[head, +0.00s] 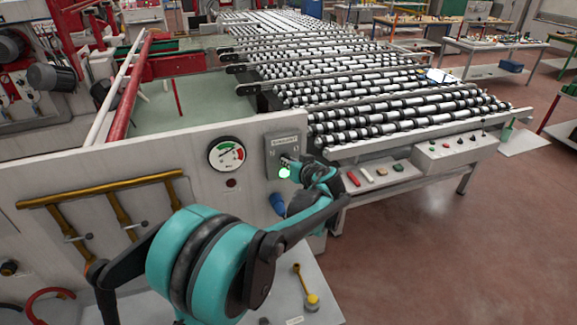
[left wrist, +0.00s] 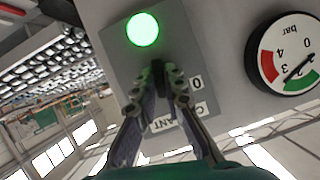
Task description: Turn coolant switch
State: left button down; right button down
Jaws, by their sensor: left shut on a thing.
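The coolant switch is on a grey box (head: 284,145) on the machine's pale front panel, with a lit green lamp (head: 284,173) below its label. The box (left wrist: 118,52) and the bright green lamp (left wrist: 143,29) appear upside down in the left wrist view. My left gripper (head: 293,163) reaches the box from the front. In the left wrist view its fingers (left wrist: 171,82) are shut on the dark switch knob, which is mostly hidden between them. Part of the "COOLANT" label and a "0" mark show beside the fingers. My right gripper is out of view.
A round pressure gauge (head: 226,154) sits left of the box, with a dark red button below it. Brass pipes (head: 118,197) run farther left. A blue plug (head: 277,204) is below the box.

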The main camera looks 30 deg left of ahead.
pick_arm(q)
jog(key=m+y+b, duration=0.1)
jog(key=m, duration=0.1)
jog(key=m+g+y+b, duration=0.1)
jog(key=shift+w+d+f+m+g+b, duration=0.1)
jog(key=shift+w+m+g+b, duration=0.05)
jog(key=shift+m+g+b, duration=0.2)
jog(key=shift+m, duration=0.25)
dwell(0.4)
jog(key=c, duration=1.6)
grip_release()
jog(key=shift+d, duration=0.1)
jog(key=v, duration=1.2)
jog(key=shift+f, duration=0.1)
